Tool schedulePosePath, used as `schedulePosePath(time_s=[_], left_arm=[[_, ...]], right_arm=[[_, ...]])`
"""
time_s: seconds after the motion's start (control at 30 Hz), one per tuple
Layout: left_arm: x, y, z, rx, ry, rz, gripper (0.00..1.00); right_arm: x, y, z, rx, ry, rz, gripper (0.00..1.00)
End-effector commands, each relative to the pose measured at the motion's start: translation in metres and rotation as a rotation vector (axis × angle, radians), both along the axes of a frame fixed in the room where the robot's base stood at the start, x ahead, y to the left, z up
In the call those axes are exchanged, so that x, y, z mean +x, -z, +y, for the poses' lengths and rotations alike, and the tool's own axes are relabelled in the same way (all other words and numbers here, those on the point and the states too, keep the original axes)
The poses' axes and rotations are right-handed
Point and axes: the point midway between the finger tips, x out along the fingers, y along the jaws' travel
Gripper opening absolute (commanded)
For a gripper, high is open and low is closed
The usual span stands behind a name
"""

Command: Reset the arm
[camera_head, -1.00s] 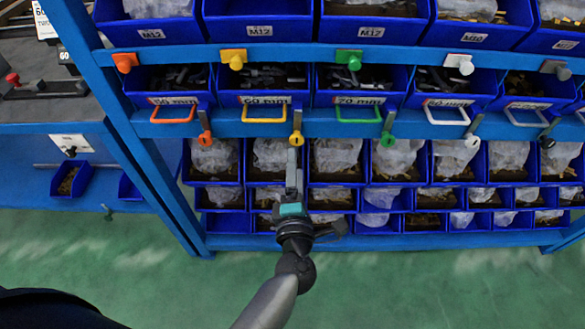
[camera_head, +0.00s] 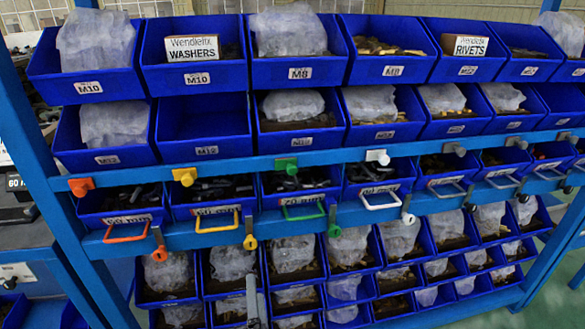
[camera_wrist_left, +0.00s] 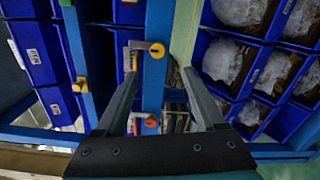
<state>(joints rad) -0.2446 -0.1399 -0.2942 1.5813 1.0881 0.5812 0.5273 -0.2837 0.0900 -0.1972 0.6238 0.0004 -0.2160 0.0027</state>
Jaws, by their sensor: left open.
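My left gripper (camera_head: 252,302) shows only as grey fingers at the bottom of the head view, in front of the lower bins. In the left wrist view its two fingers (camera_wrist_left: 163,82) are spread apart with nothing held between them. Beyond the fingertips are the blue shelf rail (camera_wrist_left: 153,75), a yellow knob (camera_wrist_left: 157,50) and a red knob (camera_wrist_left: 152,121). The rest of my left arm is out of the head view. My right gripper is in neither view.
A blue rack holds rows of blue bins, some with bagged parts. Coloured handles, such as a yellow one (camera_head: 217,222) and a green one (camera_head: 302,209), stick out along its rail (camera_head: 350,226). A blue post (camera_head: 45,190) stands at left.

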Motion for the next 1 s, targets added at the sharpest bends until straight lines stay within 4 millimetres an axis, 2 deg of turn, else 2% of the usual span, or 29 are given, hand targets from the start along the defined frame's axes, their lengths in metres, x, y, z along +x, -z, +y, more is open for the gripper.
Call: schedulePosePath(time_s=[0.07,0.13,0.17,0.27,0.3,0.4,0.47,0.5,0.57,0.6,0.7,0.8,0.9,1.0], left_arm=[[-0.003,0.019,-0.005,0.078,0.045,0.049,0.71],[-0.009,0.048,-0.013,0.203,0.121,0.122,0.71],[-0.014,0.065,-0.018,0.271,0.164,0.162,0.71],[-0.041,0.134,-0.029,0.524,0.346,0.324,0.71],[-0.055,0.161,-0.031,0.621,0.423,0.389,0.71],[-0.098,0.225,-0.028,0.833,0.610,0.543,0.71],[-0.128,0.259,-0.022,0.946,0.724,0.631,0.71],[-0.150,0.281,-0.016,1.016,0.802,0.688,0.71],[-0.184,0.310,-0.004,1.113,0.919,0.772,0.71],[-0.207,0.327,0.005,1.173,0.997,0.826,0.71],[-0.266,0.361,0.031,1.300,1.191,0.952,0.71],[-0.317,0.381,0.057,1.392,1.360,1.049,0.71],[-0.353,0.391,0.076,1.448,1.485,1.114,0.71],[-0.374,0.396,0.088,1.477,1.559,1.153,0.71]], right_arm=[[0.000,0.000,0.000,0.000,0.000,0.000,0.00],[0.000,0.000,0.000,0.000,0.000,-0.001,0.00],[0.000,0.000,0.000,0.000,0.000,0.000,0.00],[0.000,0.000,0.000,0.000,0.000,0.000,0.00],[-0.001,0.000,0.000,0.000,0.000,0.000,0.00],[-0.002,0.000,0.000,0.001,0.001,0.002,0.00],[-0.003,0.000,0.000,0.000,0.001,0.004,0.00],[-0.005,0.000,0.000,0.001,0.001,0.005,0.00],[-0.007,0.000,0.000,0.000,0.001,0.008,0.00],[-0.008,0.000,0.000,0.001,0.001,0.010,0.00],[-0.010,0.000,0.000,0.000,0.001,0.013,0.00],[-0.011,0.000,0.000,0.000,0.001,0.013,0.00],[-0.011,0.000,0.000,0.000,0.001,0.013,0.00],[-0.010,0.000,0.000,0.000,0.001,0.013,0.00]])
